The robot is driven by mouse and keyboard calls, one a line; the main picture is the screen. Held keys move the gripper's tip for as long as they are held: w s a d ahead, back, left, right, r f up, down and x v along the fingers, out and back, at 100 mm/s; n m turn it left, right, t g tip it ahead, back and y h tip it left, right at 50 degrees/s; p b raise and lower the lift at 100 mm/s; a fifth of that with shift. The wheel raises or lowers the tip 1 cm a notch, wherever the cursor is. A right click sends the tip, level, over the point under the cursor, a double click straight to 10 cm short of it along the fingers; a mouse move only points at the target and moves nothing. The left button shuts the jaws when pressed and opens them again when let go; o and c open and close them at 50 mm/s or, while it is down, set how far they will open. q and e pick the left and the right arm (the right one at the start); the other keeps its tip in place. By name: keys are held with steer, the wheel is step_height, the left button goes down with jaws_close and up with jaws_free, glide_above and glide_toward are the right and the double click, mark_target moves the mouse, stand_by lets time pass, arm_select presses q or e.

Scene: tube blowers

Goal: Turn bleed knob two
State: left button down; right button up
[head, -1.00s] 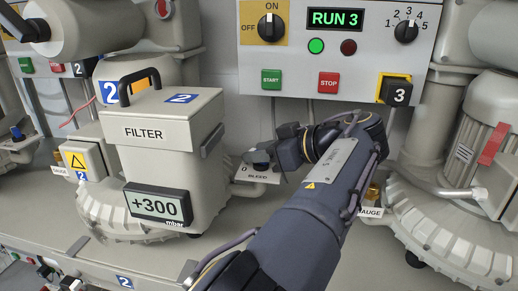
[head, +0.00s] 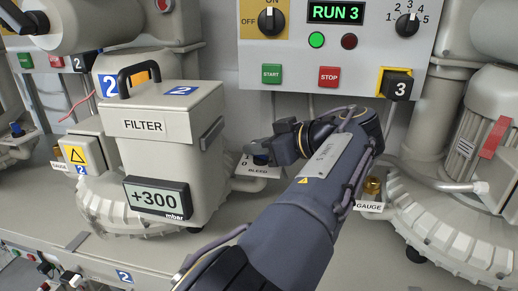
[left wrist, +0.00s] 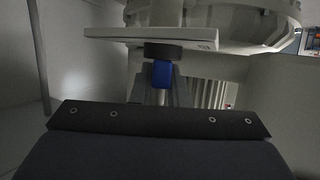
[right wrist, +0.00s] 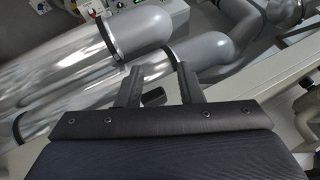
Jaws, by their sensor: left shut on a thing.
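The blue bleed knob (left wrist: 162,73) shows in the left wrist view, below a pale plate (left wrist: 150,38). In the head view, the BLEED plate (head: 258,171) marked 0 sticks out to the right of the filter box (head: 165,110) labelled 2. My left gripper (head: 270,151) is at this plate, shut on the bleed knob, which it mostly hides. The knob's turn angle cannot be read. My right gripper (right wrist: 160,90) shows in the right wrist view with its fingers apart and nothing gripped, in front of grey and silver pipes.
A display (head: 158,200) on the filter reads +300 mbar. The RUN 3 panel (head: 335,45) with switches hangs above my left arm. A brass gauge fitting (head: 372,187) and a finned blower (head: 455,225) stand to the right. More controls line the lower left.

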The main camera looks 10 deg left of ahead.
arm_select(q)
steer(key=m+t+h+b, duration=0.1)
steer(key=m+t+b, duration=0.1)
steer(key=b, duration=0.2)
steer(key=m+t+h+b, duration=0.2)
steer(key=b, duration=0.2)
steer(key=m+t+h+b, duration=0.2)
steer(key=b, duration=0.2)
steer(key=shift+f+m, duration=0.3)
steer(key=shift+m, duration=0.1)
steer(key=shift+w+d+r+m+t+h+b, duration=0.15)
steer(key=shift+m+t+h+b, duration=0.2)
steer(key=shift+m+h+b, duration=0.5)
steer(key=shift+s+d+r+m+t+h+b, duration=0.1)
steer(key=shift+m+t+h+b, duration=0.25)
steer(key=shift+m+h+b, duration=0.55)
arm_select(e)
step_height(320, 180, down, 16)
arm_select(q)
steer(key=shift+a, duration=0.1)
steer(key=c, duration=1.4)
jaws_free()
steer(key=b+v, duration=0.1)
steer(key=v, duration=0.6)
steer(key=shift+s+r, duration=0.15)
steer(key=shift+s, duration=0.15)
arm_select(e)
steer(key=shift+f, duration=0.6)
